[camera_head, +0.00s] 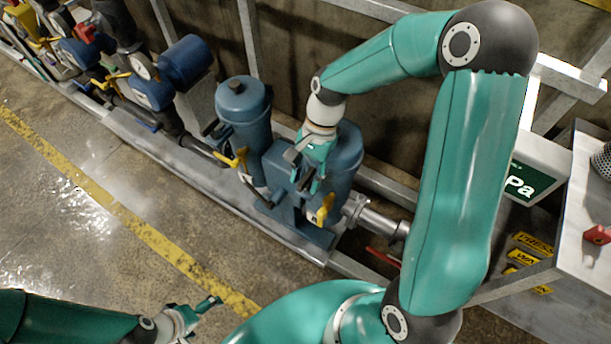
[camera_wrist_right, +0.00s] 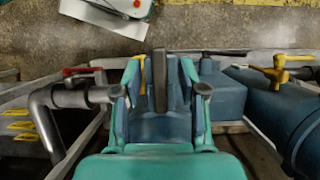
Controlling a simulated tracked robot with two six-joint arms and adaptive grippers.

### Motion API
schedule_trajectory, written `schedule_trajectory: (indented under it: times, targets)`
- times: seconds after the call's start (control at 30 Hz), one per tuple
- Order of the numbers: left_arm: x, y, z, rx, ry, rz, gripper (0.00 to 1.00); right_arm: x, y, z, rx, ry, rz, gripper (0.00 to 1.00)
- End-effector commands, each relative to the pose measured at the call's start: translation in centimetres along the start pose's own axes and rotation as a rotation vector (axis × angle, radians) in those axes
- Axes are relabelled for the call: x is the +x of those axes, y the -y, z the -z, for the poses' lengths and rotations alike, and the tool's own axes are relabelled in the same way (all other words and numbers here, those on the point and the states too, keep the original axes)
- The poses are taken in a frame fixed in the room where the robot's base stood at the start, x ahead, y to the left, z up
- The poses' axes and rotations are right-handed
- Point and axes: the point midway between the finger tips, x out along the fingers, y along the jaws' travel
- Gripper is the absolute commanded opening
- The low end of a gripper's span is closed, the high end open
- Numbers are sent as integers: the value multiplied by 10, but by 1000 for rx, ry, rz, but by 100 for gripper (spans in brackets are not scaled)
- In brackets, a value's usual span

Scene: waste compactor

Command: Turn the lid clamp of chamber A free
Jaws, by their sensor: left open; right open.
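Two blue upright chambers stand side by side in the head view, a left one (camera_head: 243,112) and a right one (camera_head: 346,160); I cannot read which is A. My right gripper (camera_head: 312,180) is open, pointing down at the right chamber's lid and hiding part of it. In the right wrist view a dark grey bar (camera_wrist_right: 160,82), apparently the clamp handle, stands between the open fingers of my right gripper (camera_wrist_right: 161,98). I cannot tell if the fingers touch it. My left gripper (camera_head: 196,314) is open and empty above the floor at the bottom left.
Yellow valve handles sit on the left chamber (camera_head: 236,160) and low on the right chamber (camera_head: 321,211). A pipe (camera_head: 380,222) with a red lever (camera_head: 382,257) runs right. The floor (camera_head: 90,215) at left is clear.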

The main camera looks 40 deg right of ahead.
Motion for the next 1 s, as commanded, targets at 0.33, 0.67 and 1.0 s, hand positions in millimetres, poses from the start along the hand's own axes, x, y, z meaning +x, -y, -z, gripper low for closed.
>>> schedule_trajectory:
  times: [0.33, 0.67, 1.0]
  targets:
    - [0, 0, 0, 0, 0, 0, 100, 2, 0, 0, 1, 0, 0, 35]
    - [0, 0, 0, 0, 0, 0, 100, 2, 0, 0, 1, 0, 1, 0]
    - [-2, 0, 0, 0, 0, 0, 100, 1, 0, 0, -45, 0, -18, 0]
